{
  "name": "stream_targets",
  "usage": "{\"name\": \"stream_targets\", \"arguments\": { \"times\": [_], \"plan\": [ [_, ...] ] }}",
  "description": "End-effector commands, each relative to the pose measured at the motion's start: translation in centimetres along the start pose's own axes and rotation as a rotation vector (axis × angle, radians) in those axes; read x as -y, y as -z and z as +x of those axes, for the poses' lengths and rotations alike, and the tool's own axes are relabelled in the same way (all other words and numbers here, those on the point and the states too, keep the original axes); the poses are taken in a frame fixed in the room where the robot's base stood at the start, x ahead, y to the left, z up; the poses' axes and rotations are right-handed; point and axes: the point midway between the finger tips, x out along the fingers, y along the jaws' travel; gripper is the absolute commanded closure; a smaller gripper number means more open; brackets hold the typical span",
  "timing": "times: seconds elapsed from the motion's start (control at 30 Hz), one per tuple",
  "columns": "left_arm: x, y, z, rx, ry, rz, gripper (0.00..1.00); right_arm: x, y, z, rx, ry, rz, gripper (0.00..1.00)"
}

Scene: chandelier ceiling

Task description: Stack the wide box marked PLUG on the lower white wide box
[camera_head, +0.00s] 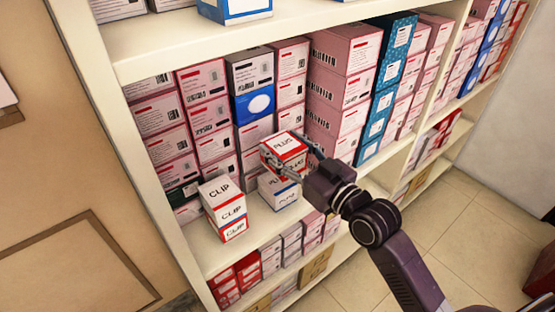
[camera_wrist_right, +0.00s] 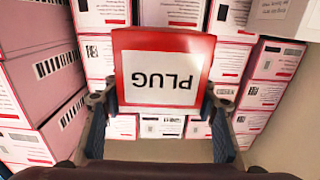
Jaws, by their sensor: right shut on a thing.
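The red and white box marked PLUG (camera_head: 284,146) is held in my right gripper (camera_head: 286,153), with a finger on each side of it. In the right wrist view the PLUG box (camera_wrist_right: 163,75) fills the space between the fingertips (camera_wrist_right: 160,98), its label upside down. The lower white wide box (camera_head: 277,192) stands on the shelf just below the held box, partly hidden by it and the gripper. I cannot tell whether the two boxes touch. My left gripper is not in view.
Two stacked CLIP boxes (camera_head: 224,208) stand on the shelf (camera_head: 255,226) to the left. Rows of pink boxes (camera_head: 208,113) stand close behind. A blue box (camera_head: 254,104) and a teal column (camera_head: 388,80) are among them. The shelf front has some bare room.

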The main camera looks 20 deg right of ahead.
Motion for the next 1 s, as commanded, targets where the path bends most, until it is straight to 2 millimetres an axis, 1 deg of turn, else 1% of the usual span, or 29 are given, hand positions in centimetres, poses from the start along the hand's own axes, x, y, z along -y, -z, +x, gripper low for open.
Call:
{"name": "stream_targets", "arguments": {
  "times": [0.03,0.1,0.13,0.2,0.37,0.47,0.6,0.7,1.0],
  "plan": [
    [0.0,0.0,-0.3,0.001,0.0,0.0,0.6,-0.1,0.3,1.1,-0.004,-0.001,0.002,0.73],
    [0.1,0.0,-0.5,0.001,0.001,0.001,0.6,-0.1,0.4,2.4,-0.004,-0.001,0.0,0.73],
    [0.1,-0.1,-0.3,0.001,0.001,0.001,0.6,-0.1,-0.8,2.3,0.005,0.0,0.001,0.73],
    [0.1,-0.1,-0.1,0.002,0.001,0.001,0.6,-0.1,-2.1,2.2,0.005,0.0,-0.001,0.73],
    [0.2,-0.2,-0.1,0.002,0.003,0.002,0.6,-0.1,-3.2,2.1,0.0,0.0,-0.001,0.73],
    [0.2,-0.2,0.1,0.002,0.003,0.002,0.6,-0.1,-4.5,2.1,0.003,-0.001,0.0,0.73],
    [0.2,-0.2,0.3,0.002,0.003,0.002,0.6,-0.1,-6.7,2.1,0.004,-0.001,-0.001,0.73],
    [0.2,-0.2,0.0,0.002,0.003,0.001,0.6,-0.1,-6.9,2.4,0.0,-0.001,-0.001,0.73],
    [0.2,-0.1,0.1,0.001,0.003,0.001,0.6,-0.1,-7.2,2.5,-0.001,-0.001,-0.002,0.73]
  ]
}}
